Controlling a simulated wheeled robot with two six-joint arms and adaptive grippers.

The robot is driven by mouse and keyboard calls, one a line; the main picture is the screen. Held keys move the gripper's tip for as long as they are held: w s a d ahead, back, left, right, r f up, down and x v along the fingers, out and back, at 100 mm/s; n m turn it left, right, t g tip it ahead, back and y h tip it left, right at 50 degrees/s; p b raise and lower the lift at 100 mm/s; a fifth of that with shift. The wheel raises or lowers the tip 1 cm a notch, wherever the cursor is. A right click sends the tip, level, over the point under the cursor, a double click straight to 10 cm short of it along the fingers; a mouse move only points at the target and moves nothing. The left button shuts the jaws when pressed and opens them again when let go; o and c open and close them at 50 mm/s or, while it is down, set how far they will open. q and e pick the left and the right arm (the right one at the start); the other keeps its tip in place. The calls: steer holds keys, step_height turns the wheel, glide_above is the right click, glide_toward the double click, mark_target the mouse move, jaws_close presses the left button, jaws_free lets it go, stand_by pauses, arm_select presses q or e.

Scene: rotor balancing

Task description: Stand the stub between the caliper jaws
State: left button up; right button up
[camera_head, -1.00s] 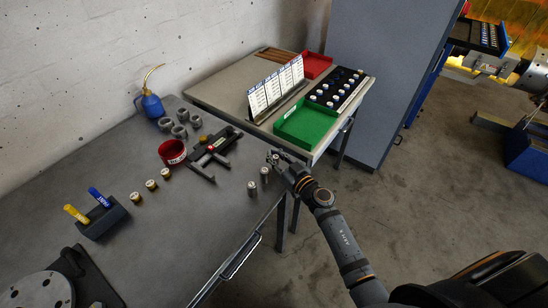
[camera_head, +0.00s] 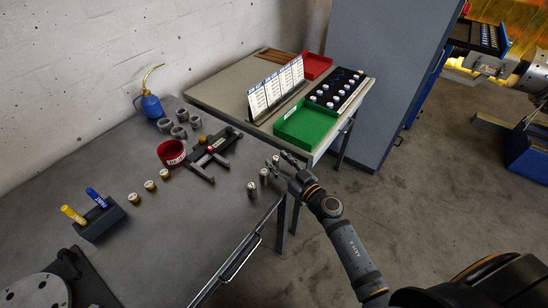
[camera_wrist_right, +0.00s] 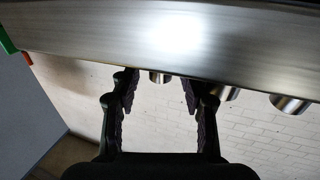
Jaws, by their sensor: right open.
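Steel cylindrical stubs stand upright in a short row near the table's right edge: a near one (camera_head: 252,190), a middle one (camera_head: 264,177) and a far one, partly hidden by my right gripper. The caliper (camera_head: 205,168), a dark fixture with a red knob, lies to their left with no stub seen between its jaws. My right gripper (camera_head: 281,160) is open beside the far end of the row. In the right wrist view, one stub (camera_wrist_right: 160,77) shows between the open fingers (camera_wrist_right: 158,82), beyond their tips; I see no contact. My left gripper is not in view.
A red cup (camera_head: 172,153) and grey rings (camera_head: 180,132) stand behind the caliper. Several brass cylinders (camera_head: 150,185) and a holder with blue and yellow handles (camera_head: 98,220) are to the left. A green tray (camera_head: 307,124) is on the other table.

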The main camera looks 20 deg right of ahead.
steer(key=r+b+v, duration=0.1)
steer(key=v, duration=0.6)
steer(key=shift+s+d, duration=0.2)
steer(key=shift+s, duration=0.1)
steer(key=shift+o, duration=0.6)
steer(key=shift+w+d+r, duration=0.15)
steer(key=shift+w+r, duration=0.05)
steer(key=shift+r, duration=0.1)
steer(key=w+d+r+m+g+h+p, duration=0.3)
steer(key=w+d+m+h+p, duration=0.3)
steer(key=w+d+m+h, duration=0.95)
step_height(320, 180, up, 5)
steer(key=m+g+y+p, duration=0.6)
steer(key=m+g+y, duration=0.35)
steer(key=g, duration=0.45)
glide_above(275, 158)
steer(key=shift+a, duration=0.2)
step_height(275, 158, down, 5)
steer(key=shift+d+f+p, duration=0.15)
steer(key=shift+f+p, duration=0.05)
steer(key=shift+p, duration=0.15)
steer(key=shift+d+f, duration=0.1)
steer(key=shift+f, duration=0.35)
step_height(275, 158, down, 4)
steer(key=shift+d+f+p, duration=0.15)
steer(key=shift+f+p, duration=0.05)
steer(key=shift+p, duration=0.3)
steer(key=shift+r, duration=0.1)
jaws_close()
